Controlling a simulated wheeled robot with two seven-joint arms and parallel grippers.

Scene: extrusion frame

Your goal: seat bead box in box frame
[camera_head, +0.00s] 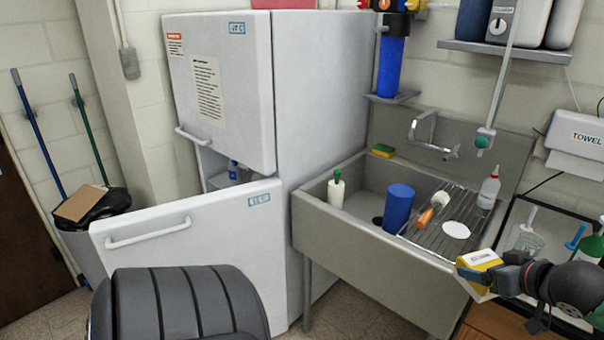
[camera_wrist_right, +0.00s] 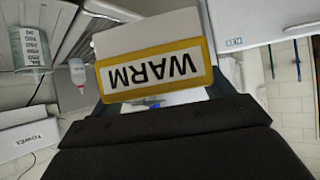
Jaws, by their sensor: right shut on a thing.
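My right gripper (camera_head: 496,272) is shut on a white and yellow box (camera_head: 478,259), in front of the sink's right corner in the head view. In the right wrist view the box (camera_wrist_right: 155,62) has a yellow-edged label reading WARM, upside down there, with a plain white part above it. The fingers' grip is partly hidden by the dark gripper body. I cannot make out a box frame for certain in either view. My left gripper is not in view.
A white fridge (camera_head: 325,95) stands left of the steel sink (camera_head: 375,246); its lower door (camera_head: 190,250) stands out from the body. A beaker (camera_head: 530,243) and bottles stand at far right.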

